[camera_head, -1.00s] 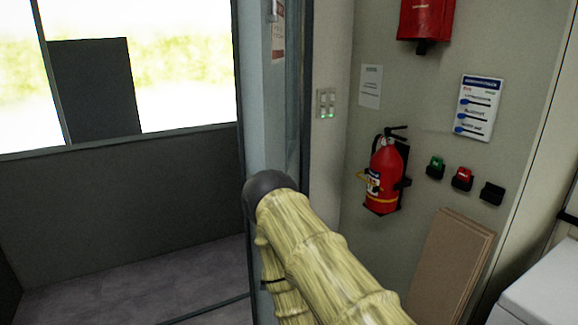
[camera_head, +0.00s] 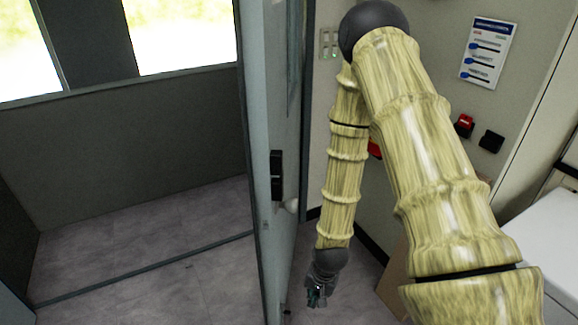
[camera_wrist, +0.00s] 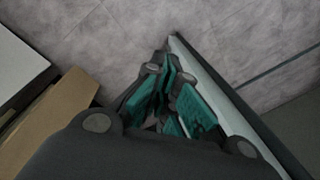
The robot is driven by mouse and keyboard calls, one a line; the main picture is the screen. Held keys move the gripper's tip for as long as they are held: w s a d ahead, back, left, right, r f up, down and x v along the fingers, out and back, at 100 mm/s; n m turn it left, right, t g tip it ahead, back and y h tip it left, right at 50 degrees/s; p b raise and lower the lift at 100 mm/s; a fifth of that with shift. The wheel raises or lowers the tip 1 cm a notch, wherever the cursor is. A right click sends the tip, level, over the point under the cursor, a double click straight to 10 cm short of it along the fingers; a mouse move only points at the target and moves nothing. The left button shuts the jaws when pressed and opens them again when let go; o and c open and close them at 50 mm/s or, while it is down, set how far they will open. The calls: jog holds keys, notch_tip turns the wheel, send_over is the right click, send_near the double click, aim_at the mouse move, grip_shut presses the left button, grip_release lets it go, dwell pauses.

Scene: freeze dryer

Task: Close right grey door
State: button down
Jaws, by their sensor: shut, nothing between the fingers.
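The grey door (camera_head: 257,130) stands open and shows almost edge-on in the head view, at the right side of the doorway. It has a black lock plate (camera_head: 277,175) on its edge and a pale knob (camera_head: 291,205) on its right side. My gripper (camera_head: 318,296) hangs low, just right of the door's lower part. In the wrist view my gripper (camera_wrist: 168,88) points down toward the floor, its teal pads together and empty. The door's edge (camera_wrist: 222,92) runs close along the right of the fingers; I cannot tell whether they touch.
A brown board (camera_wrist: 52,118) leans to the right of my gripper, with a white unit (camera_head: 545,255) beyond it. The wall with switches (camera_head: 491,140) is behind my arm. Left of the door, the grey floor (camera_head: 150,245) is clear, crossed by a dark floor strip (camera_head: 150,270).

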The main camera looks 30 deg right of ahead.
jog(key=w+d+r+m+t+y+p, duration=0.15)
jog(key=w+d+r+m, duration=0.3)
jog(key=r, duration=0.85)
jog(key=w+d+r+m+t+y+p, duration=0.1)
jog(key=w+d+r+m+y+p, duration=0.4)
jog(key=r, duration=0.7)
jog(key=w+d+r+m+t, duration=0.1)
jog(key=w+d+r+m, duration=0.35)
jog(key=r, duration=0.85)
jog(key=w+a+f+m+p, duration=0.1)
jog(key=w+a+f+p, duration=0.2)
jog(key=w+a+f, duration=0.4)
jog(key=shift+w+a+f, duration=0.25)
jog(key=shift+w+a, duration=0.2)
jog(key=shift+a, duration=1.5)
jog(key=shift+a, duration=0.15)
